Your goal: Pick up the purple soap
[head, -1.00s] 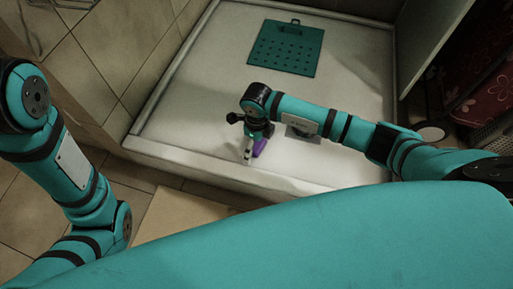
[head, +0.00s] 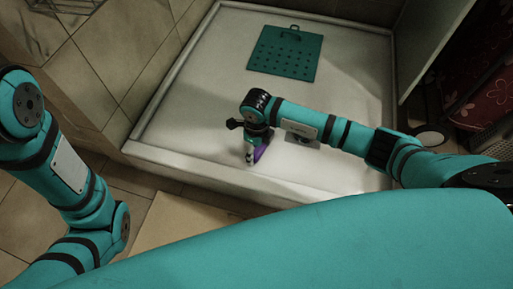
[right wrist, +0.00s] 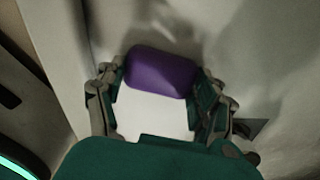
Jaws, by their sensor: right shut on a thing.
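The purple soap (right wrist: 160,73) is a rounded block between the two fingers of my right gripper (right wrist: 160,88) in the right wrist view. The fingers press on its left and right ends, so the gripper is shut on it. In the head view the soap (head: 261,153) shows as a small purple patch beside my right gripper (head: 254,155), low in the white basin near its front rim. Part of the soap is hidden there by the gripper. I cannot tell whether it touches the basin floor. My left arm is at the left edge, and its gripper is out of view.
The white basin (head: 200,110) has a raised front rim (head: 215,180). A green perforated board with a handle (head: 284,54) lies at its back. Tiled walls stand at the left, and a pale panel (head: 435,45) at the right. The basin floor left of the gripper is clear.

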